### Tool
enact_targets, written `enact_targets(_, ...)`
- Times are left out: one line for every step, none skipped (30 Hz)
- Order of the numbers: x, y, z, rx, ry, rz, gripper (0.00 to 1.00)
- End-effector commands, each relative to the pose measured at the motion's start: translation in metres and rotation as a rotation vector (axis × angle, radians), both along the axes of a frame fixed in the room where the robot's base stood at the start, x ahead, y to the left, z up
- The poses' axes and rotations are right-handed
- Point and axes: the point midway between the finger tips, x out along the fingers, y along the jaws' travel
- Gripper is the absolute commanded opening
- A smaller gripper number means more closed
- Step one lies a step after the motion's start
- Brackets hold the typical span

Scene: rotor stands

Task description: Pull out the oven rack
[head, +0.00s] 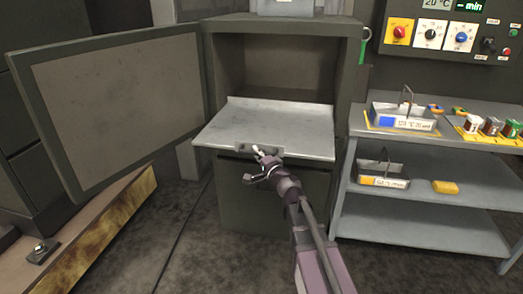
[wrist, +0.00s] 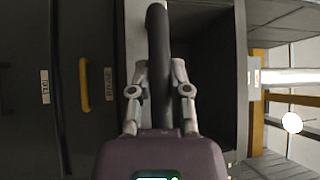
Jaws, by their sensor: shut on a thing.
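The oven rack (head: 270,122) is a light grey sheet that sticks out of the open oven (head: 283,68) toward me, roughly level. Its front edge carries a small handle, which shows in the wrist view as a dark rounded bar (wrist: 158,45). My gripper (head: 259,158) is at this front edge, shut on the handle. In the wrist view, the two fingers of my gripper (wrist: 159,85) lie on either side of the bar. The hand hides part of the handle.
The oven door (head: 120,110) stands wide open on the left. A grey shelf unit (head: 430,202) with metal trays, one of them a labelled tray (head: 403,119), stands close on the right. A wooden beam (head: 95,228) lies at lower left. Floor in front is mostly clear.

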Motion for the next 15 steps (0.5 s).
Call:
enact_targets(-0.0022,0.0011,0.0001,0.001,0.0,0.002,0.0)
enact_targets(-0.0026,0.0013,0.0002,0.0,-0.001,0.002,0.0)
enact_targets(-0.0028,0.0015,0.0002,0.0,-0.001,0.002,0.0)
enact_targets(-0.0028,0.0014,0.0002,0.0,-0.001,0.002,0.0)
enact_targets(-0.0027,0.0013,0.0003,0.0,-0.001,0.002,0.0)
enact_targets(-0.0026,0.0011,0.0003,0.0,-0.001,0.001,0.0)
enact_targets(-0.0025,0.0009,0.0003,0.0,-0.001,0.001,0.0)
enact_targets(-0.0025,0.0007,0.0003,0.0,-0.001,0.001,0.0)
enact_targets(-0.0023,0.0004,0.0004,0.0,-0.001,0.001,0.0)
enact_targets(-0.0023,0.0004,0.0003,0.0,-0.001,0.001,0.0)
enact_targets(-0.0022,0.0002,0.0003,0.0,-0.001,0.001,0.0)
enact_targets(-0.0021,0.0001,0.0003,0.0,-0.001,0.001,0.0)
enact_targets(-0.0021,-0.0001,0.0003,0.0,-0.001,0.001,0.3)
enact_targets(-0.0021,-0.0003,0.0004,0.0,-0.001,0.0,0.39)
enact_targets(-0.002,-0.0004,0.0003,0.0,-0.001,0.0,0.39)
